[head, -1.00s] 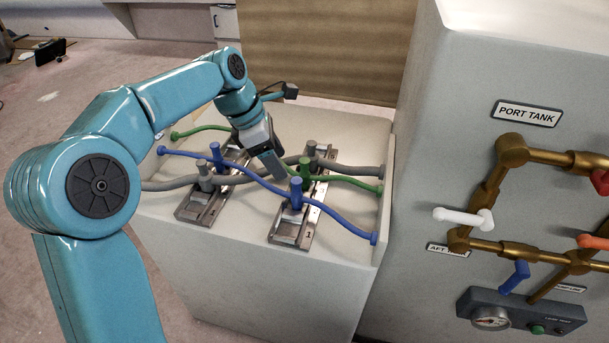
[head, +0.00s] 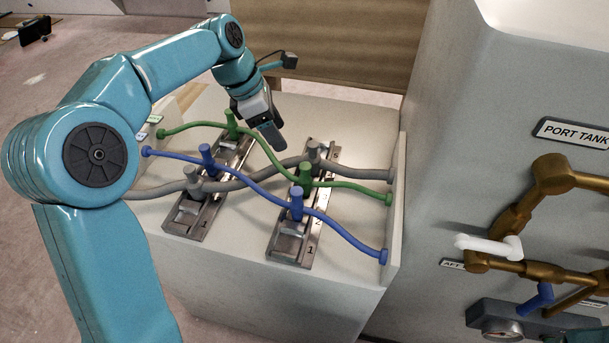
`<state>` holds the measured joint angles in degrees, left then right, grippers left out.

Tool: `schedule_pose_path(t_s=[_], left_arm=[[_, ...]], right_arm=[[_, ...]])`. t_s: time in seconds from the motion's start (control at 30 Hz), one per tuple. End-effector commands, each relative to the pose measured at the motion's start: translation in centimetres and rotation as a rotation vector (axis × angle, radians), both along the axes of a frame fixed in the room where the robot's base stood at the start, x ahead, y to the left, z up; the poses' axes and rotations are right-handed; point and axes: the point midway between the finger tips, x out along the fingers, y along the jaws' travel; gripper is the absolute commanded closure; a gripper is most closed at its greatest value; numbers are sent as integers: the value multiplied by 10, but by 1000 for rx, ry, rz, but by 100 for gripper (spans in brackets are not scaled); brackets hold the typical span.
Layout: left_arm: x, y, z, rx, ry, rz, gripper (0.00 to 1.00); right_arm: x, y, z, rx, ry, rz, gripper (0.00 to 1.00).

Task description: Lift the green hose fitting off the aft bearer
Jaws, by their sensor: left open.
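The green hose (head: 266,147) crosses two metal bearers on a pale box. One green fitting (head: 231,122) stands upright at the far end of the left bearer (head: 192,218). Another green fitting (head: 305,178) stands in the middle of the right bearer (head: 287,248). I cannot tell from the picture which bearer is the aft one. My left gripper (head: 270,134) is open and empty, pointing down between the bearers' far ends. It is just right of the left bearer's green fitting and apart from it. My right gripper is not in view.
A blue hose (head: 252,182) and a grey hose (head: 257,171) also cross the bearers, with upright fittings close to the green ones. A grey cabinet with brass pipes (head: 520,215) and a white handle (head: 488,246) stands at the right. The box top is bare behind the right bearer.

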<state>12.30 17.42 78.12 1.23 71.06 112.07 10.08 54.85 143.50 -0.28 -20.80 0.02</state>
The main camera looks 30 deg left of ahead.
Motion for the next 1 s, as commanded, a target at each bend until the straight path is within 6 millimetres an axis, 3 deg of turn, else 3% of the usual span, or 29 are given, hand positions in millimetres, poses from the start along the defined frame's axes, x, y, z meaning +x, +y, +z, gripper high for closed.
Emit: schedule_pose_path(t_s=[0.17, 0.6, 0.87, 1.0], left_arm=[[-2, -3, -5, 0, 1, 0, 39], [14, -33, -90, -1, 4, -2, 39], [20, -40, -110, -1, 3, -2, 39], [25, -52, -130, -1, 5, -3, 39]], right_arm=[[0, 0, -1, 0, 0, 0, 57], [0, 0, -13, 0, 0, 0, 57], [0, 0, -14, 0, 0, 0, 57], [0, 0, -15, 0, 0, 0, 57]])
